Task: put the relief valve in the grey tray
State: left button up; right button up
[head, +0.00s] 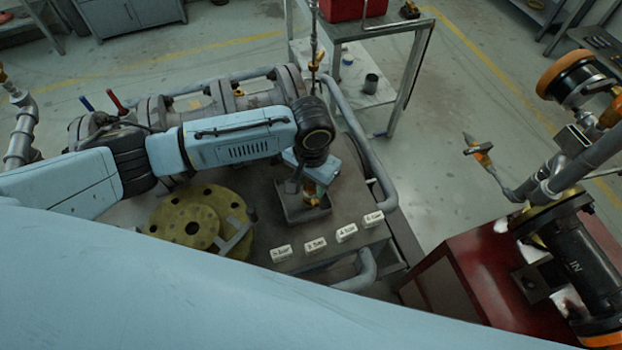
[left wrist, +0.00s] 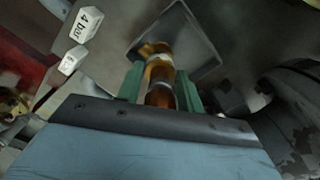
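The relief valve, a small brass-and-orange fitting (head: 310,192), is upright over the small grey tray (head: 290,213) on the dark bench. In the left wrist view the valve (left wrist: 159,72) stands between the green fingers of my left gripper (left wrist: 160,88), which appear to press on both its sides. The tray (left wrist: 203,38) is beyond and under it. In the head view my left gripper (head: 308,178) points down at the tray, partly hidden by my wrist. I cannot tell whether the valve touches the tray floor. My right gripper is not in view.
White pressure labels (head: 346,233) stand in a row along the bench front. A yellow flange (head: 186,222) lies left of the tray. Large grey pipework (head: 215,100) runs behind. A red stand (head: 500,275) with a black valve body (head: 585,262) is at the right.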

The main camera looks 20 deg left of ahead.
pick_arm(q)
jog(key=o, duration=0.3)
jog(key=shift+r, duration=0.1)
notch_tip(320, 180, up, 12)
jog(key=shift+r+p, duration=0.1)
jog(key=shift+p, duration=0.65)
